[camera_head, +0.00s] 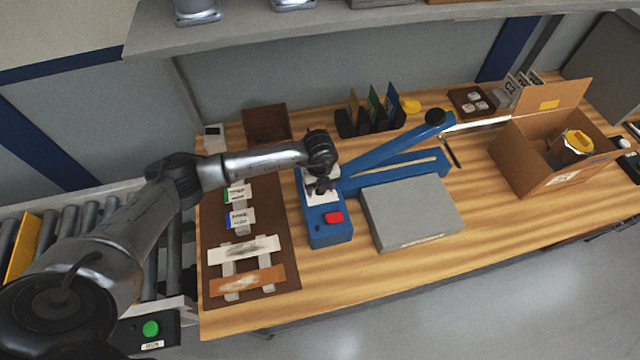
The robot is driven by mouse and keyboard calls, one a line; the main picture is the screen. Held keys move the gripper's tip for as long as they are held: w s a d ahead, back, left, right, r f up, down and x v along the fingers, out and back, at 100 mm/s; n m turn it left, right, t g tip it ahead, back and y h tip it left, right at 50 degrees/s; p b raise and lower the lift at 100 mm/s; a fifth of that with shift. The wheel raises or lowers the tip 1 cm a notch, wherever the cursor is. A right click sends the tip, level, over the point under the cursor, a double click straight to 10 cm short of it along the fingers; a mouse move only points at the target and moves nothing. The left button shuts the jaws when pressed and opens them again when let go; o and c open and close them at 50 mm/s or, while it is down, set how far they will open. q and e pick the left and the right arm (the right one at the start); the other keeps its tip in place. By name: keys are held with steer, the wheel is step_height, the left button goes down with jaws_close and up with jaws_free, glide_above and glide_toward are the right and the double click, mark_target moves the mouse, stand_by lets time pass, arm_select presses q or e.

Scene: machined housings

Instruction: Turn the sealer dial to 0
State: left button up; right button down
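The blue sealer (329,228) stands mid-table, with a red button (334,218) on its front part. A white dial plate (312,200) shows on its top, partly covered by my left gripper. My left arm comes in from the left, and my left gripper (319,188) points down over the dial area. The dial itself is mostly hidden under the gripper, so its setting cannot be read. Whether the fingers touch or hold the dial cannot be told. The sealer's blue lever arm (400,143) is raised, with a black knob at its end. My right gripper is not in view.
A grey block (412,212) lies right of the sealer. A brown mat (220,205) with cards and strips lies left. An open cardboard box (530,165) stands right, folders (372,113) behind. A roller conveyor (65,225) is at left; a shelf (330,30) hangs above.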

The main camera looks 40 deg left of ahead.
arm_select(q)
steer(key=shift+o, duration=0.2)
step_height(320, 180, up, 14)
stand_by(0.6)
steer(key=shift+f, duration=0.1)
stand_by(0.5)
